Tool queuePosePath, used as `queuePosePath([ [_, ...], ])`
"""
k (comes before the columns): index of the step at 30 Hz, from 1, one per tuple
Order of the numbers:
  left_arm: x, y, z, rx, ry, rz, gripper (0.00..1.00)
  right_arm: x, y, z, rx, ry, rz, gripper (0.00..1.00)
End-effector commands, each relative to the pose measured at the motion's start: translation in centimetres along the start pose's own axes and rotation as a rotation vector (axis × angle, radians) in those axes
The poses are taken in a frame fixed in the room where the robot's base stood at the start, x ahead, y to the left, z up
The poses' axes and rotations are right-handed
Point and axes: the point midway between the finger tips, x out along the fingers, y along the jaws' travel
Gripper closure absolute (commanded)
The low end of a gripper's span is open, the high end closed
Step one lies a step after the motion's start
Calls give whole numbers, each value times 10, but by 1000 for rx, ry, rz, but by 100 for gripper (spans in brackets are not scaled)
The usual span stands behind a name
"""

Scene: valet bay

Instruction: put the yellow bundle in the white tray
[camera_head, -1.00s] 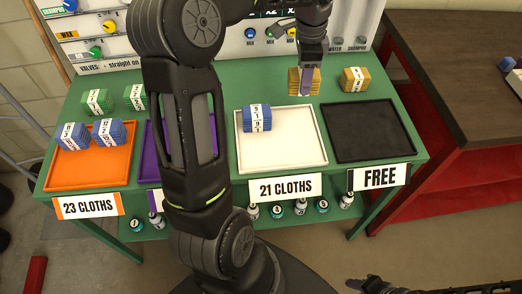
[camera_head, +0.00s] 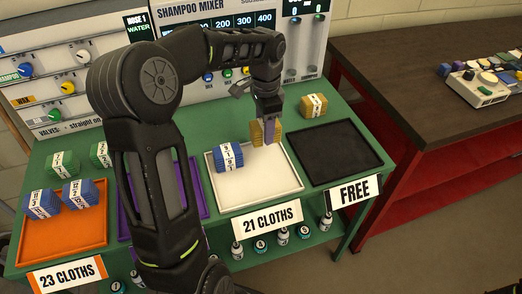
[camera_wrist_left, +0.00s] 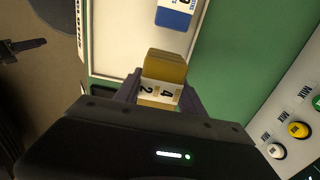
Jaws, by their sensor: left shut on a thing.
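A yellow bundle (camera_head: 257,132) with a white number band is held in my left gripper (camera_head: 268,138). In the left wrist view the same bundle (camera_wrist_left: 166,68) sits between the two fingers, its band partly covered. The white tray (camera_head: 285,188), labelled 21 CLOTHS, lies on the green table; a blue bundle (camera_head: 229,157) rests in its back left part. The held bundle shows over the tray's back edge; its height above it is hard to tell. A dark part of mine, seemingly my right gripper (camera_wrist_left: 22,46), shows at the left wrist view's left edge, jaws unclear.
Another yellow bundle (camera_head: 313,106) stands on the green table behind the empty black tray (camera_head: 343,154), labelled FREE. The orange tray (camera_head: 62,235) holds blue bundles; green bundles (camera_head: 66,163) stand behind it. My left arm covers much of the purple tray (camera_head: 193,178). The mixer panel stands behind.

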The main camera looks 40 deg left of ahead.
Motion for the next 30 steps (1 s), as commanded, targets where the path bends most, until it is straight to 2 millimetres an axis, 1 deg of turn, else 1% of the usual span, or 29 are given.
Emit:
queuePosePath([
  [1,7,0,0,-1,0,1,99,-1,0,0,0,0,0,64],
  [4,14,0,0,-1,1,0,99,-1,0,0,0,0,0,64],
  [11,15,0,0,-1,2,-1,99,-1,0,0,0,0,0,64],
  [14,18,0,0,-1,1,0,99,-1,0,0,0,0,0,64],
  [17,29,0,0,-1,0,1,99,-2,-1,0,0,0,0,64],
  [21,52,0,0,-1,0,2,99,-4,-2,0,0,-1,0,64],
  [24,63,0,0,0,0,0,99,-4,-2,0,0,-1,0,64],
  [30,65,0,0,-1,2,-2,99,-4,-2,0,0,-1,0,64],
])
